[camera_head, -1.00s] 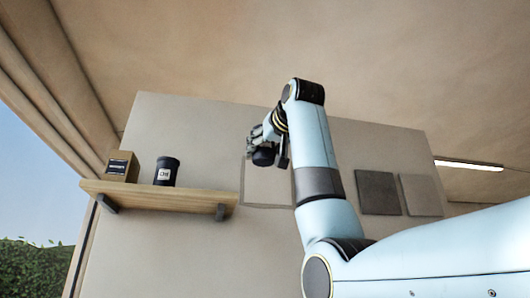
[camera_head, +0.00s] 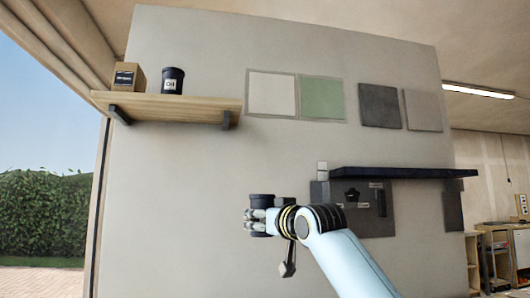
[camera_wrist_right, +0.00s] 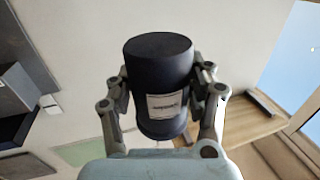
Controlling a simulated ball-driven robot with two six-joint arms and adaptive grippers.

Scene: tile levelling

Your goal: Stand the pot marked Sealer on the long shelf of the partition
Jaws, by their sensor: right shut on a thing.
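A dark cylindrical pot (camera_head: 262,199) is held upright by my right gripper (camera_head: 264,215), in front of the partition and below the wooden shelf's height. In the right wrist view the same pot (camera_wrist_right: 158,70) sits between the two fingers, which are shut on its sides; its white label is too small to read. The wooden shelf (camera_head: 190,112) is at upper left on the partition (camera_head: 200,190). A dark shelf (camera_head: 400,173) is at right; which of the two is longer I cannot tell. My left gripper is out of view.
A brown box (camera_head: 128,78) and a black labelled pot (camera_head: 172,81) stand on the wooden shelf's left half; its right half is clear. Pale, green and grey tiles hang on the partition. A grey panel (camera_head: 360,205) is below the dark shelf.

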